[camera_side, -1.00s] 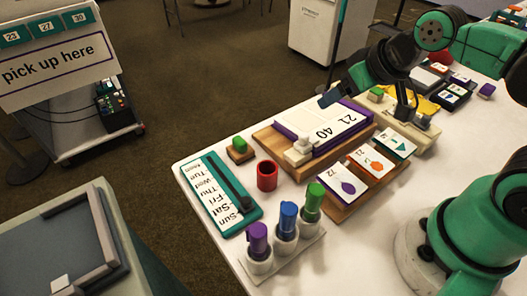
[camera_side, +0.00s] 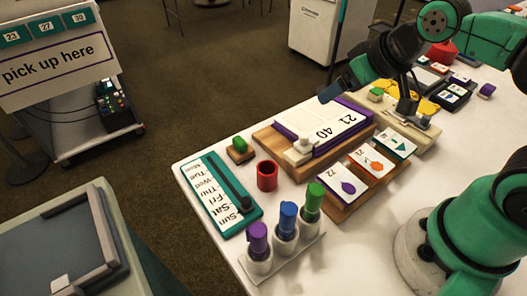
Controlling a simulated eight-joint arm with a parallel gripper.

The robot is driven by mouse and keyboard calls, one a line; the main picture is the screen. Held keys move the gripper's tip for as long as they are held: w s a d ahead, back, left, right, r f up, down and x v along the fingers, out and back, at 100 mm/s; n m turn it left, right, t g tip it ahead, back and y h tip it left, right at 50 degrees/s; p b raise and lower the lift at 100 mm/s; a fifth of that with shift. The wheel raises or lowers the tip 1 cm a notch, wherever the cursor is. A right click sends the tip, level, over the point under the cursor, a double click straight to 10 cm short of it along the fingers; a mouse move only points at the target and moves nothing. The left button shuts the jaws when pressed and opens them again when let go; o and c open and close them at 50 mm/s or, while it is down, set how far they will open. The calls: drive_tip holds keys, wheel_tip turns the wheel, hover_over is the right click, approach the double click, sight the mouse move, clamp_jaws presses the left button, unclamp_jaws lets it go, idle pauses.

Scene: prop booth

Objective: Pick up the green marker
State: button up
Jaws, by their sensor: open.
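The green marker (camera_side: 313,197) stands upright in the right-hand cup of a white marker stand (camera_side: 297,258) near the table's front. Beside it stand the blue marker (camera_side: 287,215) and the purple marker (camera_side: 257,238) in their own cups. My gripper (camera_side: 367,101) is open, its dark fingers spread wide, over the back of the table near the number board. It is well behind and above the green marker, with nothing seen between the fingers.
A red cup (camera_side: 267,176) stands just behind the markers. Left of them lies a teal weekday board (camera_side: 221,196). A number board (camera_side: 322,127) and a wooden tray of cards (camera_side: 341,207) are behind. The white table (camera_side: 360,245) is bare right of the markers.

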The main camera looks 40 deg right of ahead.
wheel_tip(320, 180, up, 4)
drive_tip(key=n+g+y, duration=0.4)
drive_tip(key=n+g, duration=0.3)
drive_tip(key=n, duration=1.1)
hover_over(307, 209)
drive_tip(key=d, duration=0.3)
drive_tip(key=f, duration=0.6)
drive_tip(key=shift+a+f, duration=0.15)
drive_tip(key=shift+a, duration=0.1)
drive_tip(key=shift+f, duration=0.5)
drive_tip(key=shift+x, duration=2.75)
drive_tip(key=shift+a, duration=0.1)
drive_tip(key=shift+r, duration=0.1)
clamp_jaws()
